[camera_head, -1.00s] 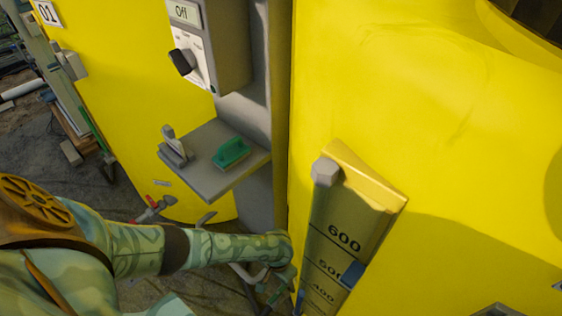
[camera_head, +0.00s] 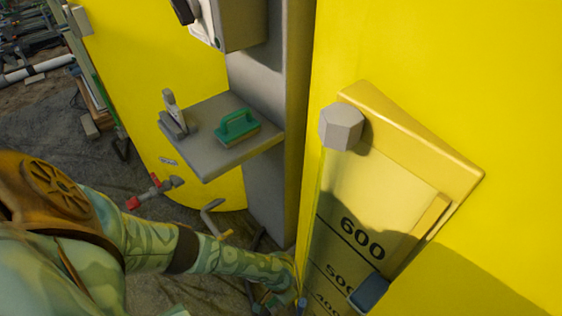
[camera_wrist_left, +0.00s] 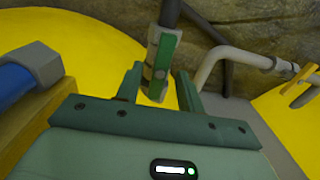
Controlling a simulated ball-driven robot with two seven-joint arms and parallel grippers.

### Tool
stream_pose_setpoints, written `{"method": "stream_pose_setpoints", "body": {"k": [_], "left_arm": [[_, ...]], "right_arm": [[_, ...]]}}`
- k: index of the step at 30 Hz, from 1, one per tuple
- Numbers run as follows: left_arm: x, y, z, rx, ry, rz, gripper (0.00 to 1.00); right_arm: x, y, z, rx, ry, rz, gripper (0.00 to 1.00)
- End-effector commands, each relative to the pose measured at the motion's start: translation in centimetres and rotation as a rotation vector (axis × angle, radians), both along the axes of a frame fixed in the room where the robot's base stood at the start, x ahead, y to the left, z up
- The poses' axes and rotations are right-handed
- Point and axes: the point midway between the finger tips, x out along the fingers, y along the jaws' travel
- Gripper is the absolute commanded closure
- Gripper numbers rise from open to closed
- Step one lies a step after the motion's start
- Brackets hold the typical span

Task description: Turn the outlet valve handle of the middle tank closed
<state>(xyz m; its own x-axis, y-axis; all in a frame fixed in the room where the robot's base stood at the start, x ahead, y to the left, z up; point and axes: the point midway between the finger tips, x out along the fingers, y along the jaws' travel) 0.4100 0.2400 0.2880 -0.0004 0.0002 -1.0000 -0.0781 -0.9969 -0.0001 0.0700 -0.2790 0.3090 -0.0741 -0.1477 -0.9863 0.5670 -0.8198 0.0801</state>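In the left wrist view, a grey fitting with a flat green piece (camera_wrist_left: 164,54), possibly the outlet valve handle, hangs below a dark pipe. My left gripper (camera_wrist_left: 159,85) is open, with one finger on each side of this fitting's lower end. Contact cannot be made out. In the head view, my left gripper (camera_head: 279,299) is low beside the large yellow tank (camera_head: 430,60), partly cut off by the frame edge. Whether this is the middle tank cannot be told. My right gripper is not in view.
A grey pipe (camera_wrist_left: 215,58) with a yellow handle (camera_wrist_left: 301,86) is right of my gripper, and a blue pipe-like part (camera_wrist_left: 14,83) is left. The head view shows a red-handled valve (camera_head: 155,190), a grey shelf (camera_head: 215,158) and a level gauge (camera_head: 365,215) close by.

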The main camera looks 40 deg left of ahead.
Motion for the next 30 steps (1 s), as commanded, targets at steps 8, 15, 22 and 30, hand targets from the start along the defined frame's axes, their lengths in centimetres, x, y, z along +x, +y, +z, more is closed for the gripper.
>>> {"method": "stream_pose_setpoints", "body": {"k": [8,15,22,30], "left_arm": [[0.03,0.03,-0.32,0.001,0.0,0.0,0.62],[0.03,0.03,-0.3,0.0,0.0,0.0,0.92],[0.01,0.05,-0.31,0.001,0.0,-0.003,1.0],[-0.03,0.03,-0.31,0.0,0.001,-0.071,1.0]], "right_arm": [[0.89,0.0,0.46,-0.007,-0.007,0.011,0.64],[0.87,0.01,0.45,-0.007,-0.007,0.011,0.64],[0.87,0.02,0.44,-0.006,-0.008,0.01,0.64],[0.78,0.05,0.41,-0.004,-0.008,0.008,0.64]]}}
